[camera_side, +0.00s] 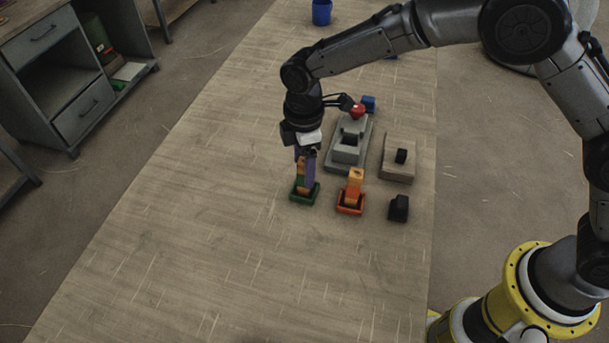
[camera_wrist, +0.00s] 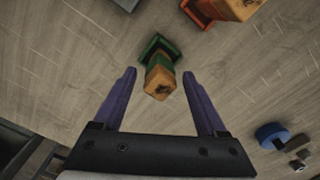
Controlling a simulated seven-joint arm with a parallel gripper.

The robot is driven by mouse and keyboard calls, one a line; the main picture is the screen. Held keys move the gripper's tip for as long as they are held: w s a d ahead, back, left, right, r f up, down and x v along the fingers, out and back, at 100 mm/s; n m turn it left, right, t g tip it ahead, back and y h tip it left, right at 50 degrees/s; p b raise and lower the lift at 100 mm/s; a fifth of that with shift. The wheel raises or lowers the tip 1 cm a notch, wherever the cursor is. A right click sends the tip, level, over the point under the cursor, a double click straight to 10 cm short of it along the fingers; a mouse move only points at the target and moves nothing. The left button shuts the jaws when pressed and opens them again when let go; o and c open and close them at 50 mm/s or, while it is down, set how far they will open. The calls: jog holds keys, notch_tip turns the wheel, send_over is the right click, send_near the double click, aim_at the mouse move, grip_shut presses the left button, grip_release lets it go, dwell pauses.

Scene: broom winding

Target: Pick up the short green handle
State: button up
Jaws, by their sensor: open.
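The short green handle (camera_wrist: 160,75) is a wooden-tan upright piece with a green band, standing in a green square holder. In the side view the green holder (camera_side: 304,193) sits on the table below my gripper. My gripper (camera_wrist: 160,97) is open, with its two purple fingers on either side of the handle's tan top in the wrist view. In the side view my gripper (camera_side: 305,172) points down, and its fingers partly hide the handle. I cannot tell whether the fingers touch it.
An orange-red holder with an orange handle (camera_side: 353,187) stands close to the right. Behind it is a grey stepped fixture (camera_side: 348,148) with a red ball (camera_side: 357,111). A beige block (camera_side: 398,159) and a small black block (camera_side: 398,208) lie farther right. The table's left and front are clear.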

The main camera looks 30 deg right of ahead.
jog(key=shift+f, duration=1.15)
grip_shut()
